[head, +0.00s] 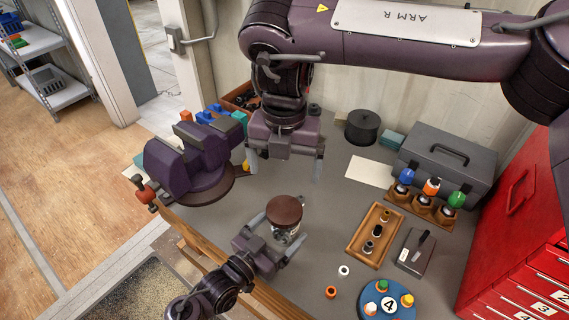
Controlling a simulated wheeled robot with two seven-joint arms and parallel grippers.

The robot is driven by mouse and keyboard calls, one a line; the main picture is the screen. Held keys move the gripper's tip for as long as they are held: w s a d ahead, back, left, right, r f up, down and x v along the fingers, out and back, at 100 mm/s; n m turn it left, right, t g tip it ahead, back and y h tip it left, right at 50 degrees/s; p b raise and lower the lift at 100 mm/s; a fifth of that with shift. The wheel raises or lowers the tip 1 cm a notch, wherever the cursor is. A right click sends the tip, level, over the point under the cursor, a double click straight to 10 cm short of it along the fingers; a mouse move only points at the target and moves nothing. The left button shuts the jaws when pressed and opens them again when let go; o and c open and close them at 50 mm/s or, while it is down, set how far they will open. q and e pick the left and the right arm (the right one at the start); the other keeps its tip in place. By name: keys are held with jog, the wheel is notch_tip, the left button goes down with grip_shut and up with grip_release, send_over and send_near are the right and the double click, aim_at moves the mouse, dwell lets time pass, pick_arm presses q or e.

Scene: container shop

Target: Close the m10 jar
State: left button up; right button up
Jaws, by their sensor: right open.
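The m10 jar (284,237) is a clear jar with small dark contents on the grey bench. A round brown lid (285,210) sits on its top and hides the rim; I cannot tell whether it is screwed tight. My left gripper (280,230) reaches in from the bottom with one finger on each side of the jar body, shut on it below the lid. My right gripper (287,170) hangs above and behind the jar, fingers pointing down and wide apart, empty and clear of the lid.
A purple vise (187,160) stands at the left. A wooden tray (373,236), a dark box (415,253), a round blue stand (388,303), a grey toolbox (447,158) and a red drawer cabinet (515,205) are at the right. An orange ring (331,291) and a white ring (343,270) lie in front.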

aim_at(274, 236)
pick_arm(q)
jog(key=shift+s+a+f, duration=0.1)
jog(key=shift+s+a, duration=0.25)
jog(key=shift+s, duration=0.05)
jog(key=b+v, duration=0.2)
jog(key=v, duration=0.4)
jog(key=shift+s+a, duration=0.1)
jog(key=shift+s, duration=0.05)
jog(key=shift+s+a, duration=0.15)
